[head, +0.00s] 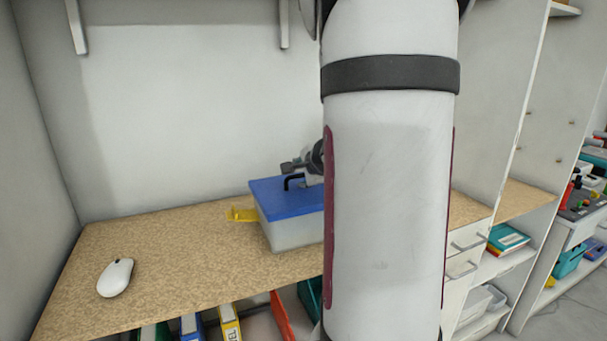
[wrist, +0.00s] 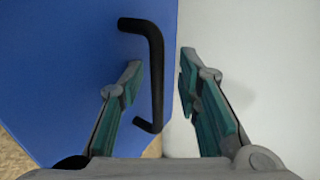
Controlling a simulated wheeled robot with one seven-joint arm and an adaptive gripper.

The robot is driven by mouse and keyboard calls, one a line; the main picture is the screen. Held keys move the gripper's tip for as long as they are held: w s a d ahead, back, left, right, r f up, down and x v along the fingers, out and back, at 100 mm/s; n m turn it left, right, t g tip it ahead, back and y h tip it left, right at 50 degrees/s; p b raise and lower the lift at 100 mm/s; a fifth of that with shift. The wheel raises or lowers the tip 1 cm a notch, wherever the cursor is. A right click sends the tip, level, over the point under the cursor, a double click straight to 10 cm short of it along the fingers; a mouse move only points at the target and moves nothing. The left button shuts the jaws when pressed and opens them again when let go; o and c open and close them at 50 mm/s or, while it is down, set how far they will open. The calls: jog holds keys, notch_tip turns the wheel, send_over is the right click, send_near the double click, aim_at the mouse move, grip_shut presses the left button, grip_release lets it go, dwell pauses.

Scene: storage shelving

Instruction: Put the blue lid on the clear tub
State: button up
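The blue lid (head: 275,198) lies over the top of the clear tub (head: 290,237) on the wooden worktop. It looks level on the rim, but my arm hides the right part of both, so I cannot tell whether it is fully seated. The lid's black handle (head: 289,181) stands up from it. My gripper (head: 284,168) is just by the handle, partly hidden behind my arm. In the wrist view, my gripper (wrist: 160,65) is open, with one finger on each side of the handle (wrist: 156,75) and gaps showing. The blue lid (wrist: 75,60) fills the left side.
A yellow object (head: 242,214) lies just left of the tub. A white mouse (head: 115,277) is at the front left of the worktop (head: 185,255), with bare surface between. A wall stands behind. Binders (head: 230,322) are below, and drawers (head: 470,240) are to the right.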

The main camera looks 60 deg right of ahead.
jog(key=v, duration=1.2)
jog(key=w+a+r+n+y+p, duration=0.15)
jog(key=a+n+y, duration=0.4)
jog(key=a, duration=0.75)
jog(key=w+a+r+n+y+p, duration=0.1)
jog(key=a+n+y+p, duration=0.1)
jog(key=a+n, duration=0.85)
jog(key=s+a+f+n+g+h+p, duration=0.1)
jog(key=s+a+f+n+g+p, duration=0.1)
jog(key=s+a+n+g, duration=0.3)
jog(key=s+a+n, duration=0.3)
jog(key=s+a, duration=0.4)
jog(key=s, duration=0.2)
jog(key=shift+s+n+p, duration=0.25)
jog(key=shift+n+p, duration=0.05)
jog(key=shift+p, duration=0.1)
jog(key=shift+h, duration=0.25)
